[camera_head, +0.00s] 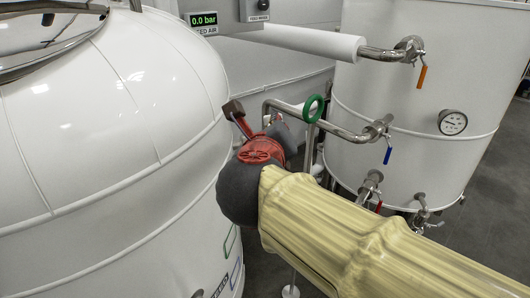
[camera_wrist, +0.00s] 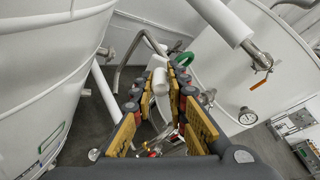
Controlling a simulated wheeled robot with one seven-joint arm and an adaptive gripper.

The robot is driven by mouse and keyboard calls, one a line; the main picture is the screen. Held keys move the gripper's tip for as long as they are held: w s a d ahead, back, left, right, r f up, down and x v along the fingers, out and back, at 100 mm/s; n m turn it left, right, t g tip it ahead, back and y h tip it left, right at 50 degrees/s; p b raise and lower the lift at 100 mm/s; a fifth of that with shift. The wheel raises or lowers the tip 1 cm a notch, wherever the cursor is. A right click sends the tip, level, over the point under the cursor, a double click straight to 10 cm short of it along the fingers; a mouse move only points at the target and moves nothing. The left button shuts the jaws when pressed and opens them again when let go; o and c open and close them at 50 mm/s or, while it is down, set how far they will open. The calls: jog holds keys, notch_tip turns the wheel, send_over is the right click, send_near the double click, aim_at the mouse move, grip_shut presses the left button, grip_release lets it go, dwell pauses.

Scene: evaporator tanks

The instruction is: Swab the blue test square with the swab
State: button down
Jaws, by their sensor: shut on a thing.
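The blue test square (camera_head: 236,272) is a blue outline low on the right side of the big white tank, below a green outlined square (camera_head: 230,240). In the wrist view the green outline (camera_wrist: 52,138) shows at the lower left; the blue one is not clear there. My gripper (camera_wrist: 159,95) has its fingertips around a small white rounded piece, which seems to be the swab (camera_wrist: 160,82). In the head view my gripper (camera_head: 258,130) points away beyond the tank's right side, apart from the squares, and my arm hides most of what it holds.
The white tank (camera_head: 100,130) curves close on the left. Pipes, a green ring handle (camera_head: 313,109) and valves with orange (camera_head: 422,76) and blue (camera_head: 387,156) levers lie ahead. A second tank (camera_head: 430,70) with a gauge (camera_head: 453,122) stands right. Grey floor shows between the tanks.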

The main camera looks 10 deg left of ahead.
jog(key=s+d+r+m+t+h, duration=0.1)
jog(key=s+d+r+m+h, duration=0.1)
jog(key=s+d+r, duration=0.5)
jog(key=s+d+r+m+t+h, duration=0.1)
jog(key=s+d+r+m+h, duration=0.1)
jog(key=s+d+r, duration=0.4)
notch_tip(320, 180, up, 5)
jog(key=shift+s+d+f+m+h, duration=0.1)
jog(key=shift+s+d+m+h, duration=0.3)
jog(key=shift+m, duration=0.3)
jog(key=shift+a, duration=0.1)
